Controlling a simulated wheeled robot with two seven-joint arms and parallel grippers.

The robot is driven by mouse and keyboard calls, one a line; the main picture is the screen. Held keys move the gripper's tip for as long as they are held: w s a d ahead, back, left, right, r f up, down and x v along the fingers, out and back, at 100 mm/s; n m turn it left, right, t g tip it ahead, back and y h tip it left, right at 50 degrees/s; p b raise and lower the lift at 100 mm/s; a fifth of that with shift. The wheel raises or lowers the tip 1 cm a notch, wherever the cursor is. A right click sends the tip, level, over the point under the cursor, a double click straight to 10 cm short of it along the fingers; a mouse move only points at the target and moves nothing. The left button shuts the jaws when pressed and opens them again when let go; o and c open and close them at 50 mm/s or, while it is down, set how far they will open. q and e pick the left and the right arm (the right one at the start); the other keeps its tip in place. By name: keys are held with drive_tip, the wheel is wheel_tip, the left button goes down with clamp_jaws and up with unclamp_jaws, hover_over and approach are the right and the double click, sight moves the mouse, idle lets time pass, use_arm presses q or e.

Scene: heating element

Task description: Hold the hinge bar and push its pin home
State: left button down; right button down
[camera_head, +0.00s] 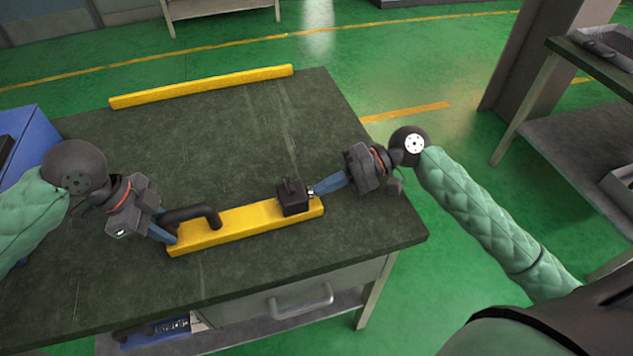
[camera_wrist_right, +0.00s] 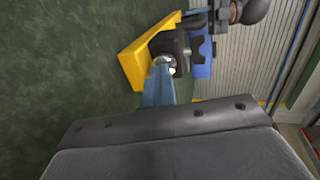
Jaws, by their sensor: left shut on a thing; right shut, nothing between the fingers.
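The yellow hinge bar (camera_head: 240,222) lies along the front of the dark green table, with a black bent handle (camera_head: 192,213) on its left part and a black block (camera_head: 292,198) near its right end. My left gripper (camera_head: 168,236) is shut at the bar's left end; its exact contact is partly hidden. My right gripper (camera_head: 316,191) is shut and empty, its blue fingertips at the block's right side. A small silver pin end (camera_wrist_right: 163,60) shows in the right wrist view at those fingertips, against the block (camera_wrist_right: 172,46). I cannot tell how deep the pin sits.
A second yellow bar (camera_head: 200,87) lies along the table's far edge. A blue box (camera_head: 38,140) stands at the left. The table top (camera_head: 140,145) between the two bars is clear. A shelf unit (camera_head: 580,140) stands apart at the right.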

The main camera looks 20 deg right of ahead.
use_arm(q)
drive_tip(key=shift+d, duration=0.1)
use_arm(e)
drive_tip(key=shift+s+a, duration=0.1)
drive_tip(key=shift+d, duration=0.45)
drive_tip(key=v, duration=0.8)
drive_tip(key=f+v, duration=0.1)
drive_tip(key=v, duration=0.4)
drive_tip(key=shift+d, duration=0.2)
drive_tip(key=shift+r, duration=0.1)
use_arm(q)
drive_tip(key=c, duration=1.1)
unclamp_jaws()
drive_tip(key=shift+c, duration=0.2)
